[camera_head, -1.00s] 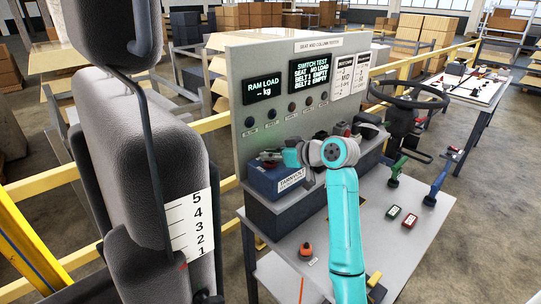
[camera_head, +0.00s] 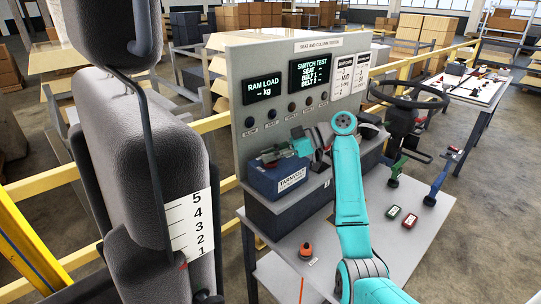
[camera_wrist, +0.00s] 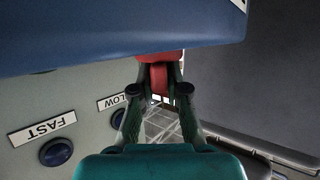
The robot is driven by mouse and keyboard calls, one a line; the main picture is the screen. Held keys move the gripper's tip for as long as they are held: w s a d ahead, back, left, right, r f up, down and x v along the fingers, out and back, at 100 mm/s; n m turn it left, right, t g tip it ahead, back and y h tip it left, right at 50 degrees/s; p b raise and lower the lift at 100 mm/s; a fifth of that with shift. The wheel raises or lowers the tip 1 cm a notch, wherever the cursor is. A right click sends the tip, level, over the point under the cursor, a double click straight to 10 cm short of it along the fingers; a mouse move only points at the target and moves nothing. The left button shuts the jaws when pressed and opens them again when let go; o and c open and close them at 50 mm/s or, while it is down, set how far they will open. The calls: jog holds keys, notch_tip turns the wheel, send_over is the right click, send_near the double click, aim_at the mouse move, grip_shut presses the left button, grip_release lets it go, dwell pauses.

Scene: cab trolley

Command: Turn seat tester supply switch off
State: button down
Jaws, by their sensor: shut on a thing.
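The tester's blue supply box (camera_head: 290,180), with a white label reading TARNVOLT, sits on the bench against the grey panel. In the wrist view, the box's blue face (camera_wrist: 110,35) fills the top. A red switch part (camera_wrist: 158,76) sits at its edge, between the fingertips of my gripper (camera_wrist: 160,92). The fingers are shut on it. In the head view, my gripper (camera_head: 275,157) is at the top of the box, and the switch is mostly hidden there. The test screen (camera_head: 312,74) reads SWITCH TEST, with dashes after SEAT and the belt lines.
The grey panel (camera_head: 243,130) rises close behind the gripper, with a RAM LOAD screen (camera_head: 263,88) and a row of dark buttons. A steering wheel (camera_head: 408,94) stands to the right. A black seat (camera_head: 140,140) is at left. The bench front (camera_head: 350,215) is partly clear.

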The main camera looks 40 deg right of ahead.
dwell(0.3)
jog(key=shift+g, duration=0.3)
jog(key=c, duration=1.2)
grip_release()
jog(key=v, duration=1.2)
jog(key=shift+f, duration=0.2)
jog(key=shift+o, duration=0.3)
